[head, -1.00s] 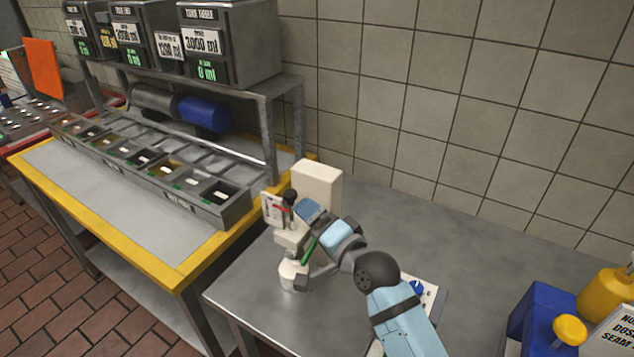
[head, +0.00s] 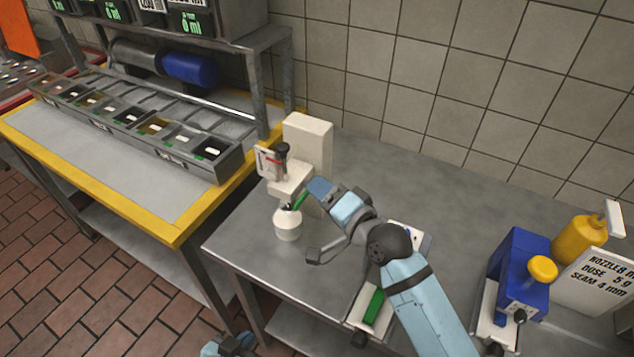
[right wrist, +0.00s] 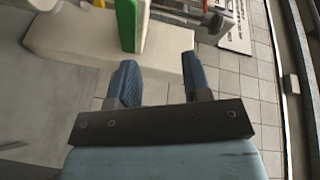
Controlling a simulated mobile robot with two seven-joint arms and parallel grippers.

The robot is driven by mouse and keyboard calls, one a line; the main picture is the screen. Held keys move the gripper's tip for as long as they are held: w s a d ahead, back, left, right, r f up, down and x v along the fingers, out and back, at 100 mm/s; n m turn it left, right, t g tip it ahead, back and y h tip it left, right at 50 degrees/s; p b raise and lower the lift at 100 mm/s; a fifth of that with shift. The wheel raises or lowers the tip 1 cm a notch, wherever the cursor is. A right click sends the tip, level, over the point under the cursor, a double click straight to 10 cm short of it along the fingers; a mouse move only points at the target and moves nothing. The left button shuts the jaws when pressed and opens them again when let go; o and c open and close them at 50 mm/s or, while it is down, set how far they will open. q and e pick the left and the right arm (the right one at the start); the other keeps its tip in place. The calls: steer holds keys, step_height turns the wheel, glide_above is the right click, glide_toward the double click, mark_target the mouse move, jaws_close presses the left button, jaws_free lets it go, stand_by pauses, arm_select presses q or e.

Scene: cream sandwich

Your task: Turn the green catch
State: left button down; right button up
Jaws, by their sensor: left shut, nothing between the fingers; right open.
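A white dispenser-like machine (head: 308,143) stands on the steel table. A narrow green piece (head: 299,201), which looks like the catch, sits on it above a white round vessel (head: 287,224). In the right wrist view the upright green piece (right wrist: 127,25) is ahead of the fingers, left of their middle. My right gripper (head: 320,188) is beside the machine, its blue fingers close to the green piece. In the right wrist view the right gripper (right wrist: 157,74) is open, with nothing between its fingers. My left gripper (head: 230,345) is low at the bottom edge, partly cut off, and shut.
A second green block (head: 373,307) sits on a small fixture partly behind my right arm. A blue device (head: 520,270) and a yellow bottle (head: 580,238) stand at the right. A yellow-edged counter (head: 180,230) with an ingredient bin row (head: 215,172) is at the left.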

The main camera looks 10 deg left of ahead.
steer(key=f+p+v, duration=0.1)
steer(key=f+v, duration=0.1)
steer(key=v, duration=0.8)
steer(key=shift+p, duration=0.3)
steer(key=shift+s+f, duration=0.1)
stand_by(0.3)
steer(key=shift+p, duration=0.35)
steer(key=shift+c, duration=0.3)
